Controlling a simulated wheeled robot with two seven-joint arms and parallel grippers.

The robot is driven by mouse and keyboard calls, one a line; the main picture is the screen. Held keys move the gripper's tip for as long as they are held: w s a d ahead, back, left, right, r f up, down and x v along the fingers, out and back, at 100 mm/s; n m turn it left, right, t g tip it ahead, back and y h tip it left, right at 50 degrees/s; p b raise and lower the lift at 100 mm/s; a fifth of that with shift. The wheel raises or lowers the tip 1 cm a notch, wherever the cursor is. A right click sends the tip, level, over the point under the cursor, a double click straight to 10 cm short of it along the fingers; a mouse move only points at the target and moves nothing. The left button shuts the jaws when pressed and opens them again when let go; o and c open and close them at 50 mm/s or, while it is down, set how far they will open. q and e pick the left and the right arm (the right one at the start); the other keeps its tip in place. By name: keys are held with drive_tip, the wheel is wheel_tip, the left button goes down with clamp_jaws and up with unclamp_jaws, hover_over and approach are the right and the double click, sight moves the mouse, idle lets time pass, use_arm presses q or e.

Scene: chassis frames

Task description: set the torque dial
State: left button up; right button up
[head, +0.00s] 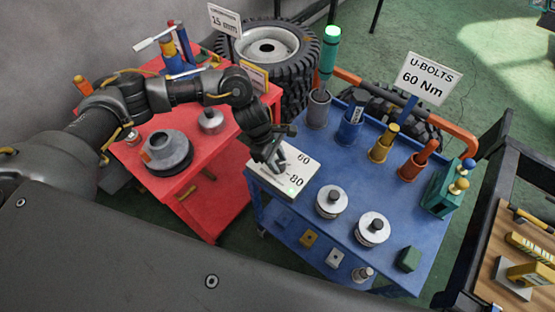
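A white panel (303,166) with the numbers 60 and 80 lies at the left edge of the blue cart (340,170). A small green light (291,191) shows near its lower edge. My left gripper (277,164) points down over the left part of this panel and hides part of its face, including any knob. I cannot tell whether the fingers touch it or how far apart they are. A sign (430,78) on the cart reads "U-BOLTS 60 Nm". My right gripper is out of view.
Coloured holders, such as the yellow one (384,143), and a lit green column (329,55) stand along the cart's back. Two silver discs (331,201) (372,229) sit right of the panel. A red cart (212,202) stands left, under my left arm. Tyres (275,45) stand behind.

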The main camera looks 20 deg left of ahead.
use_arm(q)
drive_tip(key=shift+c, duration=1.3)
